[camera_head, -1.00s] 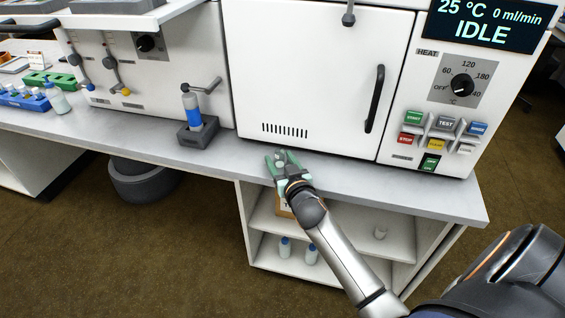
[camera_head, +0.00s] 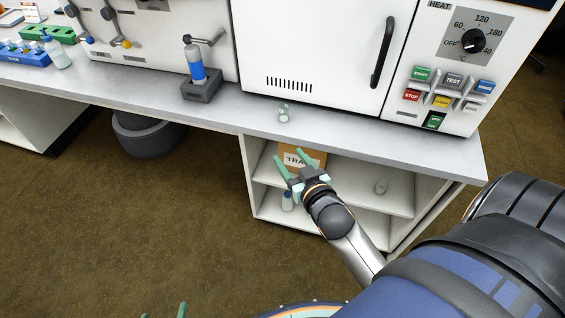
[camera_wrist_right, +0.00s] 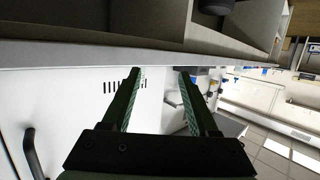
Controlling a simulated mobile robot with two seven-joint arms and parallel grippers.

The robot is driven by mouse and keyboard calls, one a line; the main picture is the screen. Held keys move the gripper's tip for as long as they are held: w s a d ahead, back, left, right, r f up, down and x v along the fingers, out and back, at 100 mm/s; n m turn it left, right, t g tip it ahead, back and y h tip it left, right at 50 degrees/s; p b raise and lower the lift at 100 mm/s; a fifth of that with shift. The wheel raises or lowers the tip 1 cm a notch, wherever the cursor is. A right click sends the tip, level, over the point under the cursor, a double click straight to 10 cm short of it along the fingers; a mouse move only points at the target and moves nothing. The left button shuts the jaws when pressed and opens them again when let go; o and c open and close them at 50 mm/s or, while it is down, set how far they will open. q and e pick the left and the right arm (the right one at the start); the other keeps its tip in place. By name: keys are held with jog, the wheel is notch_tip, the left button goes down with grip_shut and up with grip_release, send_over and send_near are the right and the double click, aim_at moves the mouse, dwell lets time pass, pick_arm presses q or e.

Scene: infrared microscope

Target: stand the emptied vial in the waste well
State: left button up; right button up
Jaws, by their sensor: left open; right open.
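A small clear vial-like object (camera_head: 284,113) is on the grey bench top in front of the white oven door. It is too small to tell what it holds or whether it stands in a well. My right gripper (camera_head: 281,166) is open and empty, in front of the bench edge and apart from the object. The right wrist view shows its two green fingers (camera_wrist_right: 158,75) spread with nothing between them. My left gripper (camera_head: 164,312) barely shows at the bottom edge, open, with only its fingertips visible. No well is clearly identifiable.
A dark block (camera_head: 203,91) holds a blue-filled cylinder to the left on the bench. A bottle (camera_head: 57,54) and blue rack (camera_head: 22,53) are further left. Below the bench, shelves hold a cardboard box (camera_head: 312,158) and small bottles. Bench top around the small object is clear.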

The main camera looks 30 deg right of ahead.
pick_arm(q)
jog(key=shift+s+f, duration=0.15)
jog(key=shift+s, duration=0.1)
pick_arm(e)
jog(key=s+a+f+n+g+y, duration=0.4)
jog(key=s+a+f+g+y, duration=0.1)
jog(key=s+a+f, duration=0.7)
jog(key=a+f+y, duration=0.1)
jog(key=a, duration=0.1)
jog(key=shift+s+a+n+g, duration=0.4)
pick_arm(q)
jog(key=s+a+r+p, duration=0.1)
jog(key=a+r+p, duration=0.2)
jog(key=r+p, duration=0.6)
jog(key=p, duration=0.3)
jog(key=shift+s+a+r+n+y+p, duration=0.2)
jog(key=shift+a+r+n+y+p, duration=0.1)
jog(key=shift+a+n+y, duration=0.1)
pick_arm(e)
jog(key=s+d+r+h, duration=0.1)
jog(key=d+r, duration=0.2)
jog(key=r, duration=0.6)
jog(key=shift+s+d+r+m, duration=0.25)
jog(key=shift+s+d+m, duration=0.05)
jog(key=shift+s+m, duration=0.1)
pick_arm(q)
jog(key=shift+d+f, duration=0.1)
jog(key=shift+d, duration=0.05)
